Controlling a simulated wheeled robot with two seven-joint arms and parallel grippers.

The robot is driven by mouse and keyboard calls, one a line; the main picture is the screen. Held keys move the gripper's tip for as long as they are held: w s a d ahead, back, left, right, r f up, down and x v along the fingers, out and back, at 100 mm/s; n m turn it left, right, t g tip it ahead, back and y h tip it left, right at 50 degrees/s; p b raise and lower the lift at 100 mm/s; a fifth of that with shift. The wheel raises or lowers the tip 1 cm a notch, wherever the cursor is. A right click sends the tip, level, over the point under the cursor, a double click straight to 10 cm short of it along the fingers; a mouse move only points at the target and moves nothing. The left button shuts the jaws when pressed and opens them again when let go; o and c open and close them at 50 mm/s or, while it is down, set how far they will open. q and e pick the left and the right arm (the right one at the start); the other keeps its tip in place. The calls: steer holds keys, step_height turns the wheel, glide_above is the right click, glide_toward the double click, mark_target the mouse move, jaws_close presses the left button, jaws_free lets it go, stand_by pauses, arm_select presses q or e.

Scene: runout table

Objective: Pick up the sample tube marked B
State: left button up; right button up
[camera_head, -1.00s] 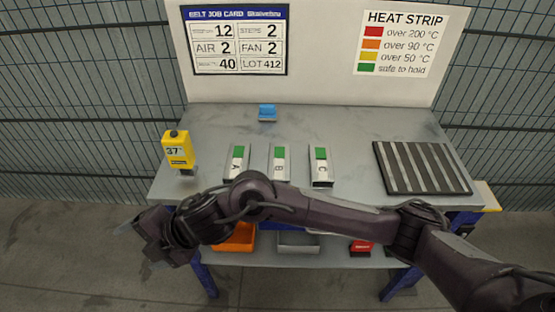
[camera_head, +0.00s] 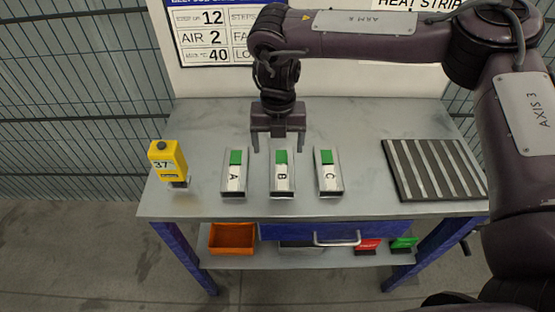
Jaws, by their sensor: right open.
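The sample tube marked B (camera_head: 282,176) lies on the grey table between the piece marked A (camera_head: 234,177) and the piece marked C (camera_head: 328,177). Each is a silvery piece with a green patch at its far end and a black letter. My right gripper (camera_head: 278,149) points down at the far end of B, with its two fingers apart and nothing between them. I cannot tell its exact height above B. My left gripper is not in view.
A yellow meter (camera_head: 167,161) reading 37 stands at the table's left. A dark striped rack (camera_head: 438,170) lies at the right. An orange bin (camera_head: 232,238) and red and green items sit on the lower shelf. The table's front strip (camera_head: 290,207) is clear.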

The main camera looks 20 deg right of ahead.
mark_target(282, 167)
steer(key=shift+s+d+f+p, duration=0.1)
steer(key=shift+s+f+p, duration=0.4)
steer(key=shift+s+f, duration=0.55)
steer(key=f, duration=0.2)
steer(key=f+p, duration=0.1)
steer(key=f, duration=0.1)
steer(key=shift+w+d, duration=0.2)
steer(key=shift+w, duration=0.15)
steer(key=shift+f, duration=0.25)
steer(key=shift+c, duration=0.4)
steer(key=c, duration=1)
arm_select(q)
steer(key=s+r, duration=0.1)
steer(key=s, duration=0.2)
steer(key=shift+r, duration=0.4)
arm_select(e)
steer(key=shift+c, duration=0.4)
steer(key=shift+r, duration=0.1)
